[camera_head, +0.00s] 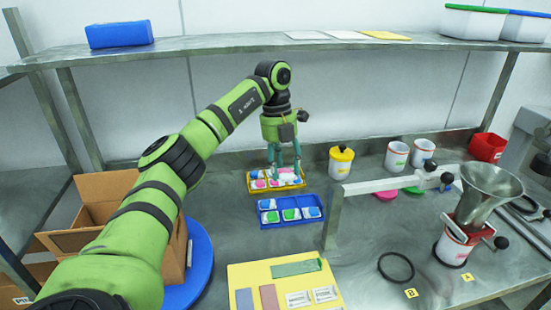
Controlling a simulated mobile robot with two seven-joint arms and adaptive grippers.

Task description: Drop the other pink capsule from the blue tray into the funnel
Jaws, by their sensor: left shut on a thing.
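My left gripper (285,177) reaches down into the yellow tray (252,190) at the back middle. Its fingers are shut on a small capsule; its colour is hard to make out, with pink and white showing between the fingertips. Pink, white and blue pieces lie around it in that tray. The blue tray (262,223) sits just in front, apart from the gripper, with green, blue and white pieces; I see no clear pink one there. The metal funnel (489,193) stands at the right above a red and white container (452,249). My right gripper is out of view.
A yellow-lidded jar (341,162) and white cups (397,156) stand behind. A pale bar on a metal post (333,217) stands between the trays and funnel. A black ring (396,267) and yellow board (247,275) lie in front. An overhead shelf (230,44) spans the back.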

